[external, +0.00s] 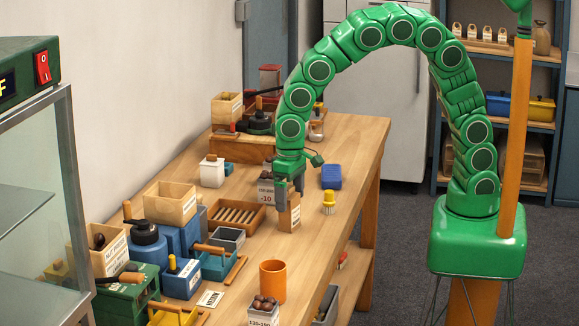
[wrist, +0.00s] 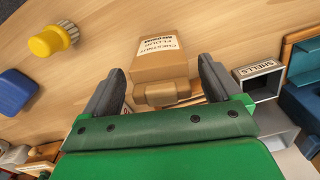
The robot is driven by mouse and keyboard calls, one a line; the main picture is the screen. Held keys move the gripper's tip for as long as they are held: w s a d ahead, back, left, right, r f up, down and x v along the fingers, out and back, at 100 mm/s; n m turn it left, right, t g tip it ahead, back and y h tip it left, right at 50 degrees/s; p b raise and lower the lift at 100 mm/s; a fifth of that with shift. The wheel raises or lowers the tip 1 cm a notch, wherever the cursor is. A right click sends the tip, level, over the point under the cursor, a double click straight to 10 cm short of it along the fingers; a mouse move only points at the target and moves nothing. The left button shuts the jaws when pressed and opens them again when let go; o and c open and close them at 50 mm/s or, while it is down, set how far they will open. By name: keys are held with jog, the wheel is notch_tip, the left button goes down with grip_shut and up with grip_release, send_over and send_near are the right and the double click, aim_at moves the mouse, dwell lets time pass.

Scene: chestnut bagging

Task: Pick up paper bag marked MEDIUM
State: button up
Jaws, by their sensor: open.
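A brown paper bag (external: 286,221) with a white label stands upright on the wooden worktop (external: 338,150) in the external view. In the wrist view the bag (wrist: 160,71) shows upside down, and its label seems to read CHESTNUT FLOUR MEDIUM. My gripper (external: 288,188) points down at the bag's top in the external view. In the wrist view my gripper (wrist: 160,78) is open, with one dark finger on each side of the bag. Gaps show between the fingers and the bag. Whether the fingers reach below the bag's top is hard to tell.
A yellow brush (external: 329,202) and a blue sponge (external: 331,176) lie right of the bag. A grey box labelled SHELLS (wrist: 259,80) is near the right finger. An orange cup (external: 273,279) stands nearer the camera.

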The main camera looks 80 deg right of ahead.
jog(key=shift+f, duration=1.6)
jog(key=shift+c, duration=0.4)
jog(key=c, duration=1.1)
jog(key=shift+o, duration=0.2)
jog(key=shift+w+r, duration=0.1)
jog(key=shift+r, duration=0.05)
